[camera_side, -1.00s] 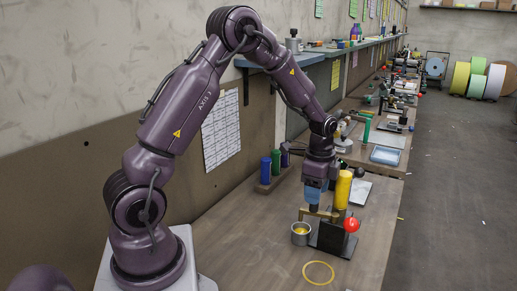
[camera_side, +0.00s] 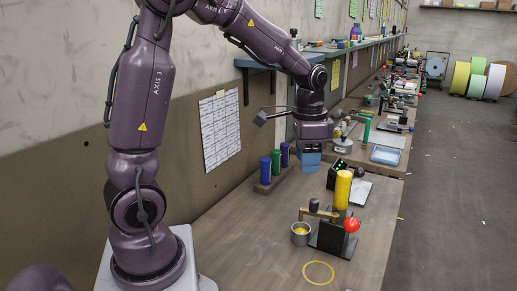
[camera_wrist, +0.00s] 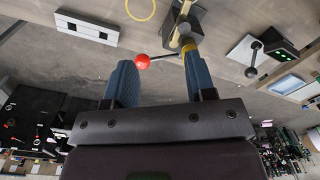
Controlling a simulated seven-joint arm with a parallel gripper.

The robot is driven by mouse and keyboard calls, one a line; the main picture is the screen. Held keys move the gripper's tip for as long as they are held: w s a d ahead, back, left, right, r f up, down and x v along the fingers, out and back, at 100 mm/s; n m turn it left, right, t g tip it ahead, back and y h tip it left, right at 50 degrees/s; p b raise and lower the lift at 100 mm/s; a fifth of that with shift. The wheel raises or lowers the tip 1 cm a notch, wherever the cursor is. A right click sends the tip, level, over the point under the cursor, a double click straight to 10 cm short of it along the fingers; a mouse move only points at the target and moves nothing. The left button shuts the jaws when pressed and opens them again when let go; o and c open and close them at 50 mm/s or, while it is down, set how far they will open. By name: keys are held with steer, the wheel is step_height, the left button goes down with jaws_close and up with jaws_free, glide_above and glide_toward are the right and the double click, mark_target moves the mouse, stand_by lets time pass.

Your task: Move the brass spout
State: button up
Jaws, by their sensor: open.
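The brass spout (camera_side: 323,213) is a short horizontal bar with a dark knob on top, on a dark stand (camera_side: 332,238) in the side view. Its left end is above a small grey cup (camera_side: 300,235) with yellow inside. A red ball (camera_side: 351,225) sits at the right of the stand; it also shows in the wrist view (camera_wrist: 141,62). My gripper (camera_side: 310,160) is open and empty, above and behind the spout, apart from it.
A yellow cylinder (camera_side: 343,190) stands close behind the stand. A rack (camera_side: 270,184) with blue, green and purple rolls is at the left by the wall. A dark box with green lights (camera_side: 337,173) is behind. A yellow ring (camera_side: 318,273) lies on the bare table in front.

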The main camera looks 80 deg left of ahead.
steer(key=s+d+r+n+t, duration=0.1)
steer(key=s+d+r+t, duration=0.1)
steer(key=s+d+r, duration=0.2)
steer(key=s+d+r+n+t, duration=0.1)
steer(key=s+d+r+t, duration=0.2)
steer(key=s+d, duration=0.4)
steer(key=shift+s+r+n, duration=0.3)
steer(key=shift+s+r, duration=0.3)
steer(key=shift+s, duration=0.75)
